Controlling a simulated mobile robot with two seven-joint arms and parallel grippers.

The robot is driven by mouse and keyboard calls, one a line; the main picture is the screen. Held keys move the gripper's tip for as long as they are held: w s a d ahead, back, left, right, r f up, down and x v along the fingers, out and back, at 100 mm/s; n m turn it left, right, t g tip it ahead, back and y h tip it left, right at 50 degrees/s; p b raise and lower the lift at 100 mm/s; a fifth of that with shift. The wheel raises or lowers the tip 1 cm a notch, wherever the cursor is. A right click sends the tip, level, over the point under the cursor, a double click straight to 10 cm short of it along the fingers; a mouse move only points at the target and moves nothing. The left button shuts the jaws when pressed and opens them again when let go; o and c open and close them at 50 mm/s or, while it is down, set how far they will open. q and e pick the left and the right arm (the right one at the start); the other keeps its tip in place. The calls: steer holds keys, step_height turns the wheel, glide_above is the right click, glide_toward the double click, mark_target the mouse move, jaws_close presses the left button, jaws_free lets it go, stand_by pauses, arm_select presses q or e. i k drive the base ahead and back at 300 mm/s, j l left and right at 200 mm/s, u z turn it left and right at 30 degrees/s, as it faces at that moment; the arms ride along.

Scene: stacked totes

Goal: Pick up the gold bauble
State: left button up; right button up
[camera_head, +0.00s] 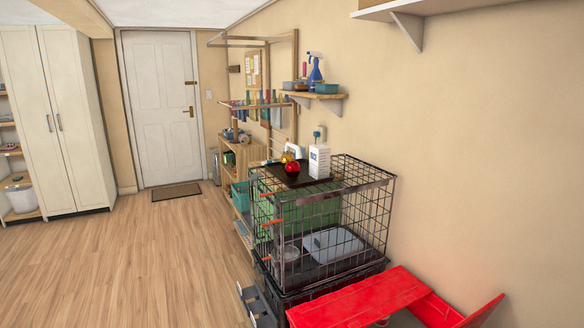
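The gold bauble (287,157) is small and round. It shows in the head view on top of the black wire cage, just behind a red bauble (292,167) that hides part of it. Both appear to be on a dark tray (289,181) on the cage top. Neither of my grippers is in the head view.
A white carton (319,161) stands right of the baubles on the wire cage (334,227). A wall shelf (318,96) hangs above. The wooden floor (150,260) at left is clear.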

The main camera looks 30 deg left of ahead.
mark_target(287, 157)
steer(key=i+j+z, duration=0.2)
steer(key=j, duration=0.6)
steer(key=k+j+z, duration=0.2)
steer(key=j, duration=0.6)
steer(key=j+z, duration=0.2)
steer(key=j, duration=0.65)
steer(key=j+z, duration=0.2)
steer(key=j, duration=0.6)
